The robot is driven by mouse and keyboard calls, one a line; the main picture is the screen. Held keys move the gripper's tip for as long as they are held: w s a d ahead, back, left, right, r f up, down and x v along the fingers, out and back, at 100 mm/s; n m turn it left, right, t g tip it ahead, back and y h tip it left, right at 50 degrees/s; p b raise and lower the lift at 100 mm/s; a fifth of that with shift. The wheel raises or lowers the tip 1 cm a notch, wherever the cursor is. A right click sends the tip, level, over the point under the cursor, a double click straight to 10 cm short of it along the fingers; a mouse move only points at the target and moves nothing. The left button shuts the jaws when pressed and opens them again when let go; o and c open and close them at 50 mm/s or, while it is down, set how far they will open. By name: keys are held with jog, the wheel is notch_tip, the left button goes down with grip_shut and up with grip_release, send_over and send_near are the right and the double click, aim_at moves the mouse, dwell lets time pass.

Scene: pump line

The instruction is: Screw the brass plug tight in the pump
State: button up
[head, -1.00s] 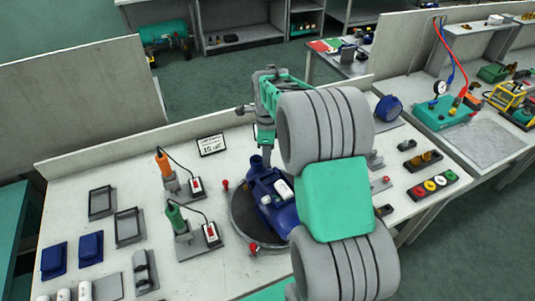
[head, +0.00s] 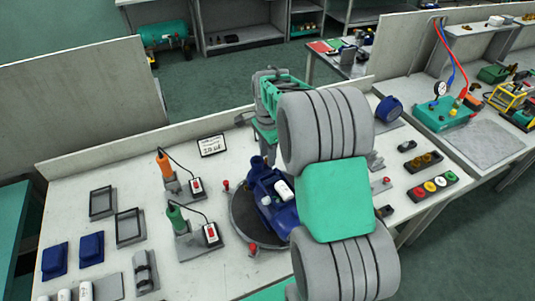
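The blue pump (head: 268,190) sits on a dark round turntable (head: 240,220) in the middle of the bench, with a white part on its near side. My arm's large links cover the pump's right side. The far end of my arm, with my gripper (head: 265,132), is just behind and above the pump. Its fingers are too small and too covered to tell whether they are open, shut or holding anything. I cannot make out the brass plug; it may be hidden or too small to see.
An orange-handled tool (head: 164,166) and a green-handled tool (head: 177,217) stand in holders left of the turntable. Red knobs (head: 253,249) sit at its edge. A small sign (head: 212,146) stands behind. Black frames and blue blocks (head: 91,246) occupy the left; a colored-cap tray (head: 433,186) lies right.

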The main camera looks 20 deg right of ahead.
jog(key=n, duration=0.3)
dwell(0.4)
jog(key=shift+n, duration=0.4)
jog(key=n, duration=0.3)
grip_shut()
dwell(0.4)
